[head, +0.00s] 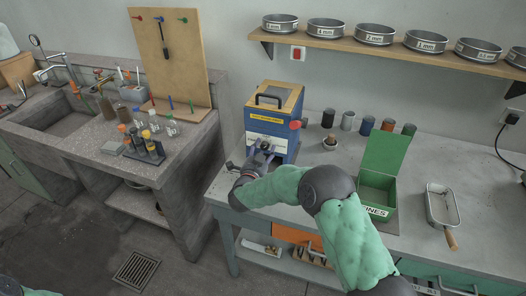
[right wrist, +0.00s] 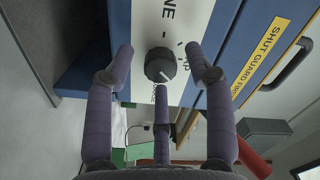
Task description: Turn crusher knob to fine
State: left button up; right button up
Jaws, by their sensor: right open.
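The crusher (head: 288,100) is a blue and wood-coloured box with a black top handle, at the back of the bench. Its black round knob (right wrist: 160,65) sits on a white dial plate (right wrist: 172,22) in the right wrist view. The knob's white mark points down toward a small label that is hard to read; the letters "NE" show at the top. My right gripper (head: 262,151) is at the crusher's front. In the right wrist view its open fingers (right wrist: 161,58) stand on either side of the knob, with gaps.
A green box (head: 378,190) with a raised lid and a metal tray (head: 442,206) stand right of my arm. Several small cups (head: 347,121) stand behind. A sieve shelf (head: 390,47) hangs above. A red part (head: 295,125) sticks out of the crusher's right side.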

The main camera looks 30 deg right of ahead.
jog(key=shift+c, duration=0.3)
grip_shut()
